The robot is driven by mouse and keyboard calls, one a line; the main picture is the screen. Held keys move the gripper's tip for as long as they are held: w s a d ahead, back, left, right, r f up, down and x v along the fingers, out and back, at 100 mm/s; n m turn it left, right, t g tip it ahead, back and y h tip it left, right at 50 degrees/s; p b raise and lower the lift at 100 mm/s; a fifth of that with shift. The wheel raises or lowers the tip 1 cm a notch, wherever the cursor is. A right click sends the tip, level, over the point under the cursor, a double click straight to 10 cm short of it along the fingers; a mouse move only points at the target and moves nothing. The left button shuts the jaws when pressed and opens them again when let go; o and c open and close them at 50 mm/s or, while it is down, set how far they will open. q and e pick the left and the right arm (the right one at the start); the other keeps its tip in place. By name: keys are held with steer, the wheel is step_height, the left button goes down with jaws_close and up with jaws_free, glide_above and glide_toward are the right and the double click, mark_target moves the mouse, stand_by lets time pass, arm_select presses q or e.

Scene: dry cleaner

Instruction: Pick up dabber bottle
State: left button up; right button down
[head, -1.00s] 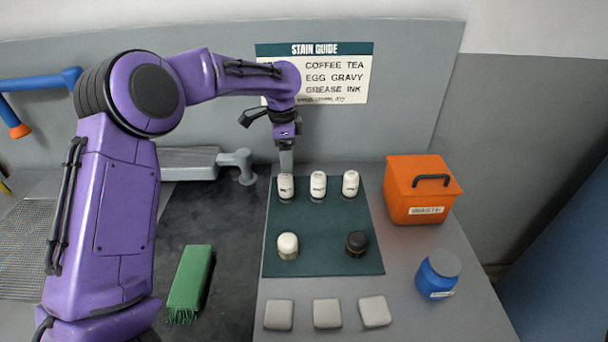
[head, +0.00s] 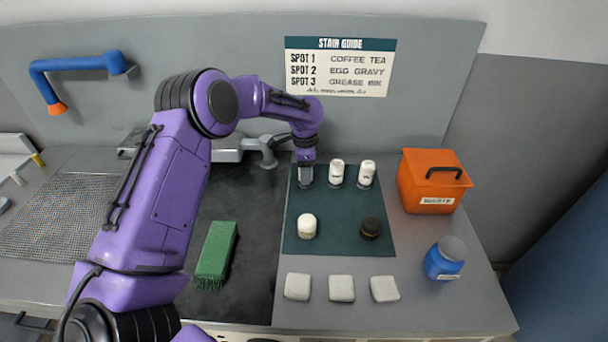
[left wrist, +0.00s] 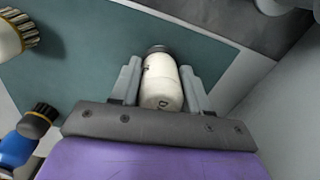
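My left gripper (head: 306,184) points down over the leftmost bottle of the back row on the green mat (head: 338,203). In the left wrist view, the dabber bottle (left wrist: 161,84), white with a dark far end, lies between the two fingers of the left gripper (left wrist: 160,75). The fingers stand very close on both sides; whether they press on it is not clear. In the head view the gripper hides most of this bottle. Two more white bottles, a middle one (head: 337,174) and a right one (head: 366,174), stand beside it. My right gripper is not in view.
A white-topped item (head: 307,226) and a dark-topped one (head: 370,228) stand at the mat's front. An orange box (head: 425,188) and a blue jar (head: 442,262) are to the right. Three pale pads (head: 341,288) lie in front; a green brush (head: 216,250) lies left.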

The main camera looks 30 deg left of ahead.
arm_select(q)
steer(key=shift+w+d+f, duration=0.1)
steer(key=shift+w+d, duration=0.05)
steer(key=c, duration=0.3)
steer(key=shift+c, duration=0.2)
